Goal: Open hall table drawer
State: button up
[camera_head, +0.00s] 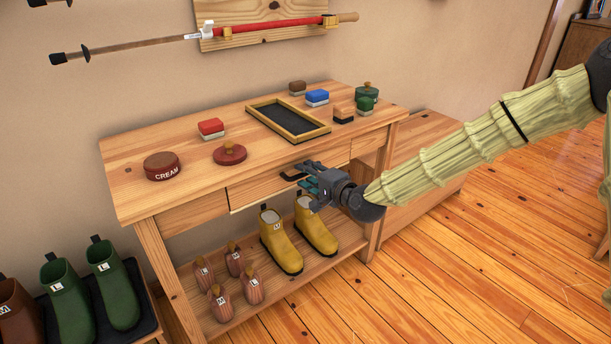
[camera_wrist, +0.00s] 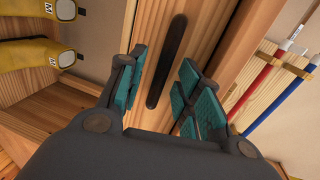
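The hall table (camera_head: 125,180) is a light pine table against the wall. Its wide drawer front (camera_head: 255,191) faces me under the tabletop and looks closed or nearly so. The drawer has a dark bar handle (camera_head: 293,176), partly hidden behind my gripper in the head view. My gripper (camera_head: 318,184) is at the drawer front. In the wrist view my gripper (camera_wrist: 165,95) is open, with teal pads on either side of the black handle (camera_wrist: 168,60). The pads look apart from the handle; contact cannot be told.
A black tray (camera_head: 288,121), brushes and round tins, including a red one (camera_head: 163,167), stand on the tabletop. Yellow boots (camera_head: 280,240) and several shoe trees are on the lower shelf. A wooden bench (camera_head: 420,170) stands at the right. The floor in front (camera_head: 420,290) is clear.

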jog(key=shift+w+a+f, duration=0.15)
jog(key=shift+w+a, duration=0.25)
jog(key=shift+w, duration=0.2)
grip_shut()
jog(key=shift+s, duration=0.1)
